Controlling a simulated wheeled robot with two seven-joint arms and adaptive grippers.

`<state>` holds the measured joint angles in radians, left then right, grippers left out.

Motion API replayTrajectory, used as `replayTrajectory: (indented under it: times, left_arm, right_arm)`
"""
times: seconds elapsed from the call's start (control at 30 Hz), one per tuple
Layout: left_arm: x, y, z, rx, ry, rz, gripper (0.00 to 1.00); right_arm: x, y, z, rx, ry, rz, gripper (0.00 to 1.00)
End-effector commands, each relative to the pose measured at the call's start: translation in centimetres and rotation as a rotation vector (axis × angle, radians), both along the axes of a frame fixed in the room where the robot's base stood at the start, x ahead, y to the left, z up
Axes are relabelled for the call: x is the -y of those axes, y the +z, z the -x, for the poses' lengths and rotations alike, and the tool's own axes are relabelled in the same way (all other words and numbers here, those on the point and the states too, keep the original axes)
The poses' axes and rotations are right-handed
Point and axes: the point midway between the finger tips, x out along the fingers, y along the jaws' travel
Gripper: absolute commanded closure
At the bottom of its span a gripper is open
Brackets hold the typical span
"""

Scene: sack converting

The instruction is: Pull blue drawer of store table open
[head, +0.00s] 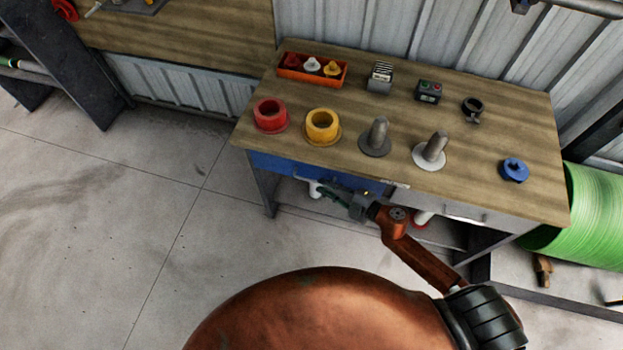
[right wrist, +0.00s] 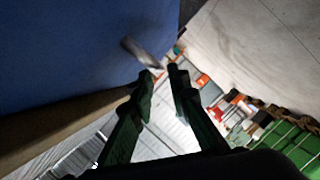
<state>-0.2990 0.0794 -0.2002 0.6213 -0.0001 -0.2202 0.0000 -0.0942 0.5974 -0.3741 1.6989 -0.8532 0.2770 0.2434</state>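The store table (head: 400,150) has a blue drawer (head: 285,166) at its left front, under the tabletop edge. The drawer looks closed or nearly so. My right gripper (head: 325,190) is in front of the blue drawer front, low below the table edge. In the right wrist view, the blue drawer front (right wrist: 70,55) fills the upper left. A grey bar handle (right wrist: 140,51) stands off it, and its near end lies between the two close dark green fingertips (right wrist: 162,71). The gripper appears shut on this handle. My left gripper is not in view.
On the tabletop stand a red ring (head: 270,116), a yellow ring (head: 322,127), two grey pegs, an orange tray (head: 290,73) and a blue knob (head: 514,170). A green roll (head: 595,215) lies right of the table. Floor at left is clear.

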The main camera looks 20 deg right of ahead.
Motion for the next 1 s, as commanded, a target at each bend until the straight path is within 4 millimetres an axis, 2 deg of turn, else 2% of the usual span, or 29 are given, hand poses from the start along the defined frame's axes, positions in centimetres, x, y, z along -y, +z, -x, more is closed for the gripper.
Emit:
replayTrajectory:
  times: [0.1, 0.33, 0.7, 0.9, 1.0]
  left_arm:
    - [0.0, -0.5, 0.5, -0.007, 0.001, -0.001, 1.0]
    - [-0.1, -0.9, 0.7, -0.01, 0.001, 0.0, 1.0]
    - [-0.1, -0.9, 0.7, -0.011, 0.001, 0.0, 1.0]
    - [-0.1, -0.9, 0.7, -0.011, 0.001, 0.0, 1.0]
    - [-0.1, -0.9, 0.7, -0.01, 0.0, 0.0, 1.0]
  right_arm:
    - [-1.1, -0.5, -1.7, 0.0, -0.001, -0.002, 0.84]
    - [-2.6, -1.1, -3.7, -0.001, -0.002, -0.002, 0.84]
    - [-3.1, -1.1, -4.1, -0.001, 0.0, -0.002, 0.85]
    - [-3.1, -1.2, -4.1, -0.001, 0.0, -0.002, 0.99]
    - [-3.1, -1.2, -4.1, -0.001, 0.0, -0.002, 1.0]
